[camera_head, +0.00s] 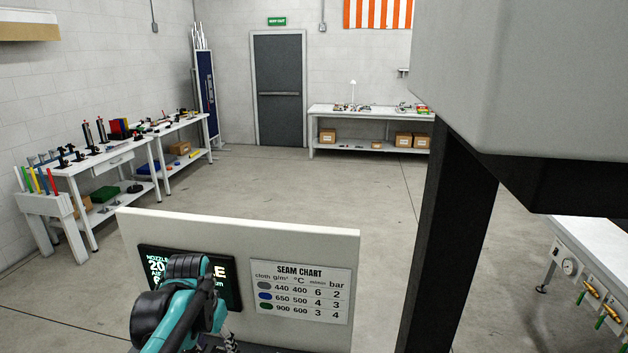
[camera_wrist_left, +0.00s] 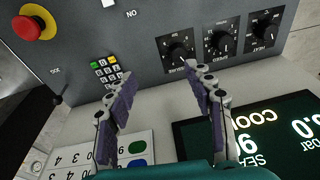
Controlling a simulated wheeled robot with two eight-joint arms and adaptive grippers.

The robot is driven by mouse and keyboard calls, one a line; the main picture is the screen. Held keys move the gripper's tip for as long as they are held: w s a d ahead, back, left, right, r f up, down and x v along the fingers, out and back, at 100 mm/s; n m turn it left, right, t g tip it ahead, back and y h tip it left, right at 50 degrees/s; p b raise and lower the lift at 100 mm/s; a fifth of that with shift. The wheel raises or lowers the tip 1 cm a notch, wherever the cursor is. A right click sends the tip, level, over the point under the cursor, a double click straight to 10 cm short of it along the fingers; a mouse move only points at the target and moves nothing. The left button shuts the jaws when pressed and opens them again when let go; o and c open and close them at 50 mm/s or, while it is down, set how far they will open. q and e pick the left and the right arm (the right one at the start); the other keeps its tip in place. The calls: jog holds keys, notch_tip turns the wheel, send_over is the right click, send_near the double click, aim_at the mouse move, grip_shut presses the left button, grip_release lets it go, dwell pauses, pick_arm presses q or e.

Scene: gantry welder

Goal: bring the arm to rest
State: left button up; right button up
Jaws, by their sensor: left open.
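My left arm (camera_head: 185,305), teal and black, is raised in front of the white panel (camera_head: 310,232) at the bottom of the head view. Its links cover part of the dark display there. In the left wrist view my left gripper (camera_wrist_left: 161,78) is open, its two purple-padded fingers apart with nothing between them. Beyond the fingers is a grey control face (camera_wrist_left: 145,40). I cannot tell whether the fingers touch anything. My right gripper is in neither view.
The control face carries a red stop button (camera_wrist_left: 34,23), a keypad (camera_wrist_left: 107,69) and black knobs (camera_wrist_left: 221,42). The lit display (camera_wrist_left: 260,135) and seam chart (camera_head: 299,290) are close by. A dark post (camera_head: 450,240) stands right. Open floor lies behind the panel, before the benches (camera_head: 365,112).

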pick_arm(q)
jog(key=s+d+f+t+b, duration=0.1)
jog(key=s+f, duration=0.1)
jog(key=s, duration=0.2)
jog(key=s+d+f+n+t+b, duration=0.1)
jog(key=s+d+f+t, duration=0.1)
jog(key=s, duration=0.3)
jog(key=s+d+f+t+b, duration=0.1)
jog(key=s+d+f+b, duration=0.1)
jog(key=s, duration=0.3)
jog(key=shift+s+d+f+n+t, duration=0.2)
jog(key=shift+f+n+t, duration=0.2)
jog(key=shift+f, duration=0.2)
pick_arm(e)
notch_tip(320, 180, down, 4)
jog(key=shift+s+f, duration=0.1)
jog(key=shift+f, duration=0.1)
pick_arm(q)
jog(key=shift+s+d+f, duration=0.1)
jog(key=shift+s+f, duration=0.05)
jog(key=shift+f, duration=0.1)
